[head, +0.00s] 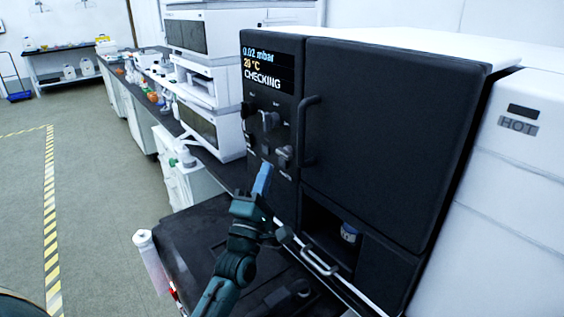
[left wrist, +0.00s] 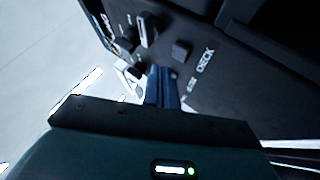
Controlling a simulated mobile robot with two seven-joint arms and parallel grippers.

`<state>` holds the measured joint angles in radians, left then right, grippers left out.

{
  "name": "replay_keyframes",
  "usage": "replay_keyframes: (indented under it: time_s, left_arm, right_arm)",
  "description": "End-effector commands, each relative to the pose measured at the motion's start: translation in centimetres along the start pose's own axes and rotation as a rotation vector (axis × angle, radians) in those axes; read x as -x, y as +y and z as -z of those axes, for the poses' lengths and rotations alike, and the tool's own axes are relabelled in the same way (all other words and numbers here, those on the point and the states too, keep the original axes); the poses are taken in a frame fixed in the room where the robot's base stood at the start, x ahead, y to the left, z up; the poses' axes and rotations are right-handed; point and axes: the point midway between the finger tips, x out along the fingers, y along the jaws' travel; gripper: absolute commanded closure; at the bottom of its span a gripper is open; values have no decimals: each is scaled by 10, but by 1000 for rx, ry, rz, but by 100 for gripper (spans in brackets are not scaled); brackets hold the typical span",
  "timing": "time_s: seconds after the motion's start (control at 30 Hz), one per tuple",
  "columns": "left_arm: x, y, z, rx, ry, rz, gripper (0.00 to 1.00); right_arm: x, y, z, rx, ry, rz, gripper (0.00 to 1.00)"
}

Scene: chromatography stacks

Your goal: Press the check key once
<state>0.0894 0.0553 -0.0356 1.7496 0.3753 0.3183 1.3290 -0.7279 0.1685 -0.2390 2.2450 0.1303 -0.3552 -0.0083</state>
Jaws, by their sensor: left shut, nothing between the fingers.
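The dark control panel (head: 270,130) is on the front of a black-doored cabinet. Its display (head: 267,68) reads 0.02 mbar, 20 °C and CHECKING. In the left wrist view a CHECK label (left wrist: 205,60) shows on the panel, with a dark square key (left wrist: 181,50) beside it. My left gripper (head: 265,168) is shut and empty, its blue fingers pointing up at the lower panel. In the left wrist view the fingertips (left wrist: 162,70) are close below that key and hide part of the panel. I cannot tell whether they touch it. My right gripper is not in view.
Other knobs (head: 270,120) stick out above the fingertips. The door handle (head: 307,130) stands just right of the panel. An open recess (head: 330,235) below holds a small jar (head: 349,232). A black cart top (head: 190,235) lies below my arm. Stacked white instruments (head: 208,85) stand left.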

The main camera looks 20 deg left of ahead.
Motion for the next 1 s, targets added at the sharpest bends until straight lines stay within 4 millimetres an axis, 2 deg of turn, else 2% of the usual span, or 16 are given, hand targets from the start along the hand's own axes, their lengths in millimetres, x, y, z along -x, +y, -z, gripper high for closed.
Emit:
replay_keyframes:
  time_s: [0.4, 1.0]
  left_arm:
    - [26, 20, 19, -1, -1, 1, 100]
    - [28, 20, 20, 0, 0, 0, 100]
  right_arm:
    - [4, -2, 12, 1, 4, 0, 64]
    - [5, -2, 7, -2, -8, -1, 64]
